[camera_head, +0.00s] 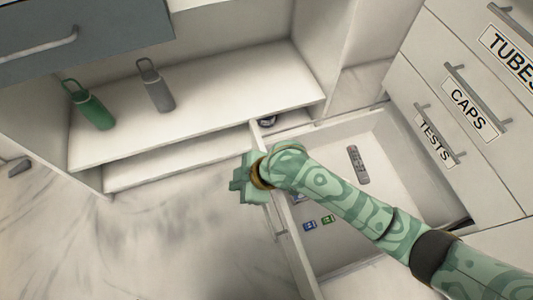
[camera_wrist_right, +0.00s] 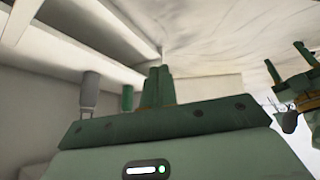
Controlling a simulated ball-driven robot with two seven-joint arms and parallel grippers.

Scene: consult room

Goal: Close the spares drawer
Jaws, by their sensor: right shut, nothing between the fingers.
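An open drawer (camera_head: 372,150) is pulled out of the lower cabinet at the right in the head view. Its own label does not show, so I cannot read whether it is the spares drawer. A grey remote (camera_head: 357,165) and small blue and green items (camera_head: 318,222) lie in it. My right gripper (camera_head: 240,186) is shut and empty at the drawer's front edge, its forearm crossing above the drawer. I cannot tell if it touches the front. Its closed fingers show in the wrist view (camera_wrist_right: 158,87). My left gripper (camera_wrist_right: 288,62) shows at the wrist view's right edge, fingers apart.
A green bottle (camera_head: 92,108) and a grey bottle (camera_head: 157,88) stand on a low shelf (camera_head: 215,107). The marble floor (camera_head: 150,240) at lower left is clear.

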